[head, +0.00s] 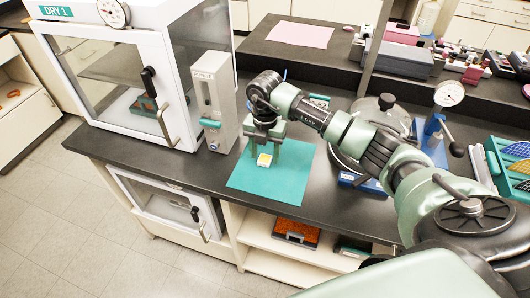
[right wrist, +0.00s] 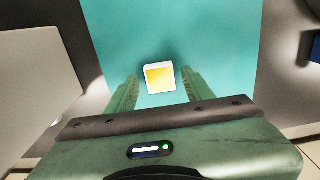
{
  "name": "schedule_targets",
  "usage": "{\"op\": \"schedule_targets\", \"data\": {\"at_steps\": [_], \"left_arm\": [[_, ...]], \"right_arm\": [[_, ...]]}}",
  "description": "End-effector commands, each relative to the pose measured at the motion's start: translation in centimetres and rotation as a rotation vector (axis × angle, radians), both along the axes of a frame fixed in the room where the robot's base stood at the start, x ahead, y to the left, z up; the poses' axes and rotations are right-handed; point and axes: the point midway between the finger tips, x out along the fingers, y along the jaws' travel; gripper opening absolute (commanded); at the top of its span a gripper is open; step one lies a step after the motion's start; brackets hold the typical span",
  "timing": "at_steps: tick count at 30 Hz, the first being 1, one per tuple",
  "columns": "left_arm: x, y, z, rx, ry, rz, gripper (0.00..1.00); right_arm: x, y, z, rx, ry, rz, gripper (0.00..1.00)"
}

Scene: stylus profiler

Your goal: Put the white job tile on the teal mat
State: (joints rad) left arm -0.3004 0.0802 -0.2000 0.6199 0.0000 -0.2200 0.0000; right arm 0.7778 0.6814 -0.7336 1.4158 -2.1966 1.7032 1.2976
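The white job tile (head: 263,160) with a yellow-orange face lies on the teal mat (head: 288,182) on the dark bench. In the right wrist view the tile (right wrist: 160,77) shows whole against the teal mat (right wrist: 225,35), with its yellow face up. My right gripper (head: 264,155) points down over the mat. Its two fingers stand apart on either side of the tile, with a gap on each side in the right wrist view (right wrist: 158,82). Whether the fingertips touch the mat cannot be told. My left gripper is not in view.
A tall grey unit (head: 213,100) stands left of the mat, beside the white DRY 1 cabinet (head: 110,70). A round-based instrument (head: 385,103) and a blue dial gauge stand (head: 432,135) are to the right. A pink mat (head: 300,34) lies on the back bench.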

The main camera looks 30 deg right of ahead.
Motion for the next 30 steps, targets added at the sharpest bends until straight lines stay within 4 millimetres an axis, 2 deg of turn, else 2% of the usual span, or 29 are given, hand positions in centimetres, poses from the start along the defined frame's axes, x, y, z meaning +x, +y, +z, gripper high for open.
{"op": "schedule_targets", "data": {"at_steps": [11, 13, 17, 24, 30], "left_arm": [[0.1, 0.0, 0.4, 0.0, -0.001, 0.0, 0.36], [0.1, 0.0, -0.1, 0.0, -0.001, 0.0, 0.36], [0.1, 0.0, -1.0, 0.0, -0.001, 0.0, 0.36], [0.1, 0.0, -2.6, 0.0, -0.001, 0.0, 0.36], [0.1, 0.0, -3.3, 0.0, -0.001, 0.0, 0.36]], "right_arm": [[0.0, 0.0, 0.6, 0.001, -0.001, 0.0, 0.55], [0.1, 0.0, 1.0, 0.001, -0.004, 0.0, 0.55], [0.2, 0.0, 3.2, -0.001, -0.007, 0.001, 0.55], [0.2, 0.0, 8.4, 0.0, -0.006, 0.0, 0.55], [0.1, 0.0, 11.4, 0.0, -0.004, 0.0, 0.55]]}}
